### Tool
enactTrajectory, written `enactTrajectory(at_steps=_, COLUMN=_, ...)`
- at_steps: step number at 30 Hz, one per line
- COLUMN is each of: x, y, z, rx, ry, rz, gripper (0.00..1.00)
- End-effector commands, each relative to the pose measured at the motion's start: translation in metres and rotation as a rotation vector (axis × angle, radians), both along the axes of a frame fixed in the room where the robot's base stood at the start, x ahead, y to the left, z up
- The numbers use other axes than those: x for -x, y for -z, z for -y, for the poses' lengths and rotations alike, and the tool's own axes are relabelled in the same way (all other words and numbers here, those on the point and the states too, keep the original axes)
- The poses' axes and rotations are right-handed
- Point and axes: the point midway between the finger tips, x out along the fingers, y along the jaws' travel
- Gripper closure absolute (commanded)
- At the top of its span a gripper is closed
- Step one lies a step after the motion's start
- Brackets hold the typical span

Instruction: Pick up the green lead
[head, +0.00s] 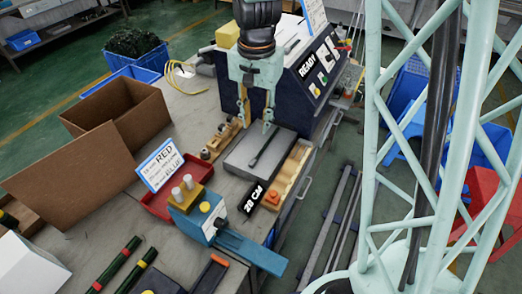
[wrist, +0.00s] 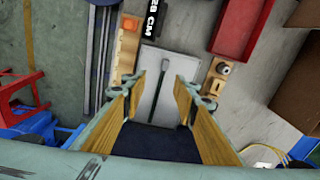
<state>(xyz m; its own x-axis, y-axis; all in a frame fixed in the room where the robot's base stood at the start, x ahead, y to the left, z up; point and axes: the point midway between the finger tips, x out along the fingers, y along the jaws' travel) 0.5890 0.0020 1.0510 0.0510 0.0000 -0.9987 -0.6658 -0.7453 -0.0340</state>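A thin dark lead (head: 263,149) lies on a grey plate (head: 238,158) under my arm; its colour looks near black, and I cannot confirm that it is green. In the wrist view the lead (wrist: 160,88) runs lengthwise over the pale plate (wrist: 148,62), between my fingers. My gripper (head: 256,116) is open and empty, pointing down above the far part of the plate. In the wrist view its two wooden-faced fingers (wrist: 159,78) stand well apart on either side of the lead. I cannot tell their exact height above it.
Wooden blocks with fittings flank the plate (head: 291,175) (wrist: 216,80). A black machine marked READY (head: 310,75) stands behind. A "28 CM" block (head: 253,197), a red tray (head: 160,207) and a blue-grey press (head: 205,217) are near. Dark green rods with coloured bands (head: 120,262) lie in front.

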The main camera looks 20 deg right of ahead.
Motion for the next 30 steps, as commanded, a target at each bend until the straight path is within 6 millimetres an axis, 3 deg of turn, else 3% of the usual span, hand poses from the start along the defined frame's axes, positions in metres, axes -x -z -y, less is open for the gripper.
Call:
enactTrajectory(at_steps=9, x=-0.021, y=0.05, z=0.0, rx=-0.003, ry=0.082, rz=-0.036, gripper=0.73)
enactTrajectory(at_steps=15, x=-0.029, y=0.07, z=-0.001, rx=-0.003, ry=0.116, rz=-0.047, gripper=0.73)
enactTrajectory(at_steps=30, x=-0.031, y=0.076, z=-0.001, rx=-0.004, ry=0.127, rz=-0.051, gripper=0.73)
